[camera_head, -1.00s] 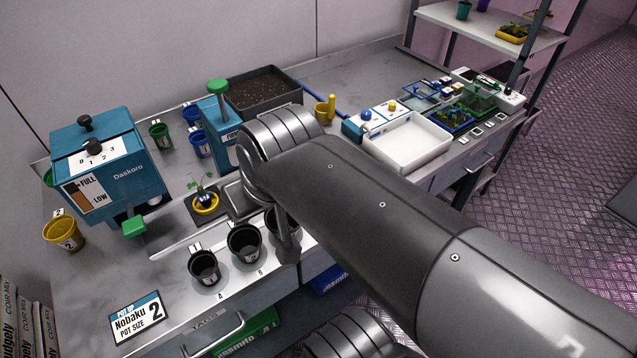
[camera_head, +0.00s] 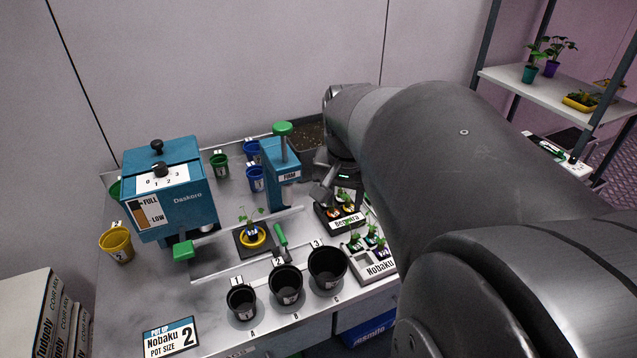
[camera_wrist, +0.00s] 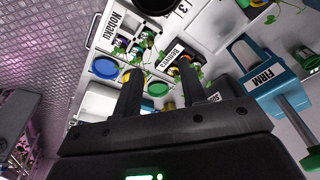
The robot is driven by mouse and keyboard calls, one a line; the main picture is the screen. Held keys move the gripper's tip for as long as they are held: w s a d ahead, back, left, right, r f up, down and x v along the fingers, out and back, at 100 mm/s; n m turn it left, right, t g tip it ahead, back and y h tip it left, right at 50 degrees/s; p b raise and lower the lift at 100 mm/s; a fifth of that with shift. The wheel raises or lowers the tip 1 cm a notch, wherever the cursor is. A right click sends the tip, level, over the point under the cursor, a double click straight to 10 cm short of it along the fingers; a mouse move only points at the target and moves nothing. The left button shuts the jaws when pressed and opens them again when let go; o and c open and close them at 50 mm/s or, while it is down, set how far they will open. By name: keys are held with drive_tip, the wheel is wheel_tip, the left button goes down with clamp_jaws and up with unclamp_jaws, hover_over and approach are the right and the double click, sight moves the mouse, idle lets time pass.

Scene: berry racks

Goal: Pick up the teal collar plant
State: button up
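Small seedlings with coloured collars sit in the Nobaku tray (camera_head: 378,268) and the Begonia tray (camera_head: 343,224), right of the bench's middle. In the Nobaku tray one collar looks green-teal and another purple; they are too small to tell for sure which is teal. The Nobaku tray also shows in the wrist view (camera_wrist: 107,27), at upper left. My gripper (camera_wrist: 158,68) is open, its two dark fingers apart with nothing held between them. In the head view my gripper is partly hidden behind my arm, near the Begonia tray.
Black pots (camera_head: 286,287) line the front. A blue FIRM press (camera_head: 281,176) and a blue Daskoro dispenser (camera_head: 170,195) stand behind. A shelf (camera_head: 560,95) with potted plants is at right.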

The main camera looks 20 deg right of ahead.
drive_tip(key=w+d+f+m+g+y, duration=0.1)
drive_tip(key=d+f+m, duration=0.1)
drive_tip(key=d, duration=0.3)
drive_tip(key=w+d+f+m+g, duration=0.1)
drive_tip(key=w+d+f+m, duration=0.15)
drive_tip(key=d, duration=0.25)
hover_over(371, 230)
drive_tip(key=f, duration=0.5)
drive_tip(key=shift+w+d+f, duration=0.15)
drive_tip(key=shift+d, duration=0.2)
drive_tip(key=f, duration=0.4)
drive_tip(key=shift+s+a+f, duration=0.1)
drive_tip(key=shift+s+a, duration=0.15)
drive_tip(key=shift+a, duration=0.1)
drive_tip(key=shift+f, duration=0.55)
drive_tip(key=shift+c, duration=0.5)
clamp_jaws()
